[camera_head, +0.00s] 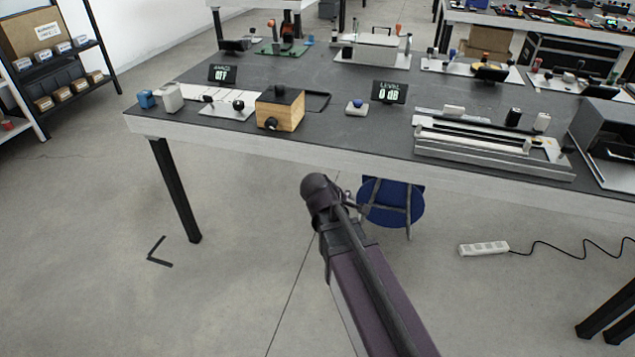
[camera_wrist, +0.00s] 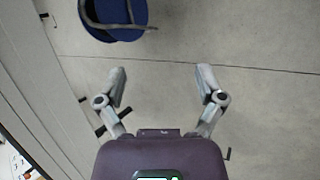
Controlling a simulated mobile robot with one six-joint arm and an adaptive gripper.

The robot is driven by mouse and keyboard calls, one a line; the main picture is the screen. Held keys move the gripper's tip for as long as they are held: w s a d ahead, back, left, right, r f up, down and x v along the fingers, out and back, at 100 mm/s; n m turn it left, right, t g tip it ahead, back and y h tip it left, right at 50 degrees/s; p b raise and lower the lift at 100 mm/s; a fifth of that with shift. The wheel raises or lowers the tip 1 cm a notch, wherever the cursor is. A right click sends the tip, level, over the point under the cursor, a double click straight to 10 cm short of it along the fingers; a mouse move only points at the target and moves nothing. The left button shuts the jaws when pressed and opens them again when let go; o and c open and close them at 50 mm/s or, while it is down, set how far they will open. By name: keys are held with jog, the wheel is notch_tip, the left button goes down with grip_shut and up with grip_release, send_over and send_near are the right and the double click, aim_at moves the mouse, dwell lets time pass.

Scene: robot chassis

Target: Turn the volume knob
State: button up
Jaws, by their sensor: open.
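The knob is not in the wrist view. In the head view my arm is in front of and below the table edge, and I cannot make out the fingers there.
A wooden box (camera_head: 281,112) with a dark knob stands left of the blue knob. A long metal rail fixture (camera_head: 490,145) is to its right. A blue stool (camera_head: 391,203) is under the table edge; it also shows in the wrist view (camera_wrist: 122,14). A power strip (camera_head: 484,248) lies on the floor.

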jog(key=s+d+f+m+g+y, duration=0.2)
jog(key=s+m+y, duration=0.1)
jog(key=s+m, duration=0.2)
jog(key=s+d+f+m+g+y, duration=0.2)
jog(key=s+m+y, duration=0.1)
jog(key=s+m, duration=0.3)
